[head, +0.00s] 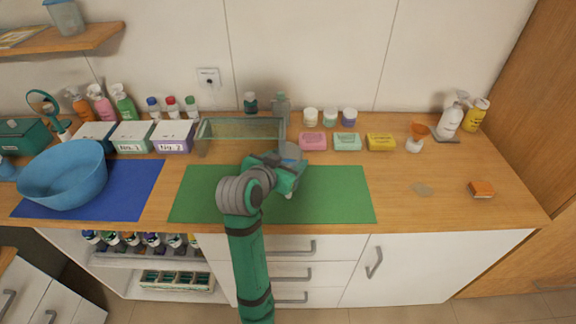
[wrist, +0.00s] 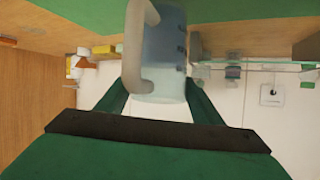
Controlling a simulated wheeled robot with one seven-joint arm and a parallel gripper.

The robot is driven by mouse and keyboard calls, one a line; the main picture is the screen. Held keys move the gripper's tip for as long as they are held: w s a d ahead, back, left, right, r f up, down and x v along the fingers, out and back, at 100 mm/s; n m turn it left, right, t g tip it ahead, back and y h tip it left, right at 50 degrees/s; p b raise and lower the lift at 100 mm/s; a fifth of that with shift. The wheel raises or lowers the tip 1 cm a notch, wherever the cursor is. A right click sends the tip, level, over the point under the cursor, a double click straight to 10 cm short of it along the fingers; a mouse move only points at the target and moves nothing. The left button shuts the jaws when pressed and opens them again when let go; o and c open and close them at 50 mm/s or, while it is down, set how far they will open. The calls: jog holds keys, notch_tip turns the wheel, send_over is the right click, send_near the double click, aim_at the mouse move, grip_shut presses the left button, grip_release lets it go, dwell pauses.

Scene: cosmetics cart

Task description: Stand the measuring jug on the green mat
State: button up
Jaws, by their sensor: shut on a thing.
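The measuring jug, translucent blue with dark marks, shows in the wrist view (wrist: 168,62) with its pale handle (wrist: 136,50) to the left. In the head view only part of the jug (head: 291,152) shows beyond my gripper (head: 288,176); the gripper hides the rest. My gripper, which also shows in the wrist view (wrist: 155,103), is shut on the jug, one finger on each side. The green mat (head: 335,195) lies under my gripper, at the worktop's front middle. The jug's end meets the mat's green in the wrist view; I cannot tell whether they touch.
A glass tank (head: 240,135) stands just behind the mat, close to my gripper. Soap packs (head: 312,141) stand behind right. A blue bowl (head: 65,178) sits on a blue mat (head: 140,190) at left. The mat's right part is bare.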

jog(key=f, duration=0.3)
jog(key=shift+w+a+f, duration=0.1)
jog(key=shift+w+f, duration=0.05)
jog(key=shift+w, duration=0.25)
jog(key=shift+s+f, duration=0.1)
jog(key=shift+s, duration=0.1)
jog(key=shift+f, duration=0.15)
jog(key=o, duration=1.7)
jog(key=shift+o, duration=0.5)
jog(key=shift+w, duration=0.15)
jog(key=shift+a, duration=0.1)
jog(key=shift+s, duration=0.25)
jog(key=v, duration=1.1)
jog(key=shift+s+r, duration=0.3)
jog(key=shift+w, duration=0.1)
